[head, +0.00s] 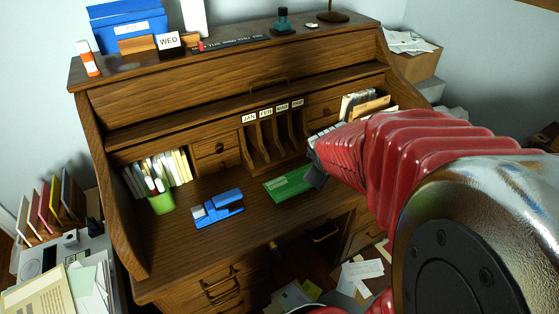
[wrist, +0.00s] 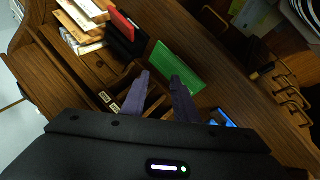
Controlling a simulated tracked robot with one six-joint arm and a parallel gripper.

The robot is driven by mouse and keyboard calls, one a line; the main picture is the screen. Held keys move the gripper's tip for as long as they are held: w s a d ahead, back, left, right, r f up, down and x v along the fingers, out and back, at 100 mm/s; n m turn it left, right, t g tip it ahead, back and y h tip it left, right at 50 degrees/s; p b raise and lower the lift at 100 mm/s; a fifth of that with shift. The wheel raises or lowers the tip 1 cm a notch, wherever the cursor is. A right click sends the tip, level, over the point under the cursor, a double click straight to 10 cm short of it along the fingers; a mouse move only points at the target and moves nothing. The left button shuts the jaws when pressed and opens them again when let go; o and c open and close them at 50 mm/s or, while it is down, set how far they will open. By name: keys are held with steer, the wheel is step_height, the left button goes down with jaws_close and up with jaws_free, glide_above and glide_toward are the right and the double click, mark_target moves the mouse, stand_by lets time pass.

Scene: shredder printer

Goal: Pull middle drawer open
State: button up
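The brown roll-top desk (head: 180,255) has a drawer stack at lower left with several dark handles (head: 222,284). Handles also show at the right in the wrist view (wrist: 291,100). Another dark drawer handle (head: 325,234) sits under the desktop edge right of centre. The drawers look shut; which one counts as the middle one is unclear. My gripper (head: 314,176) is above the desktop by the right end of the green box (head: 289,184), away from the handles. In the wrist view its two fingers (wrist: 160,77) stand apart with nothing seen between them.
Pigeonholes (head: 275,135) with month labels are behind. Papers (head: 361,270) lie on the floor at the desk's front. My arm hides the desk's right side.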

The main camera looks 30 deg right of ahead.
steer(key=s+d+f+n+t+y, duration=0.15)
steer(key=d+f+n, duration=0.25)
steer(key=d+f, duration=0.45)
steer(key=s+d+f+n, duration=0.2)
steer(key=d+f+n, duration=0.3)
steer(key=f, duration=0.7)
steer(key=n+t+y, duration=0.4)
steer(key=t, duration=0.4)
glide_toward(328, 236)
steer(key=f+v, duration=0.1)
steer(key=v, duration=0.2)
steer(key=shift+s+a+r+h, duration=0.25)
steer(key=shift+s+r, duration=0.05)
steer(key=shift+r, duration=0.1)
steer(key=shift+w, duration=0.2)
steer(key=shift+x, duration=6.75)
steer(key=shift+d+f, duration=0.1)
steer(key=shift+f, duration=0.05)
steer(key=shift+c, duration=0.6)
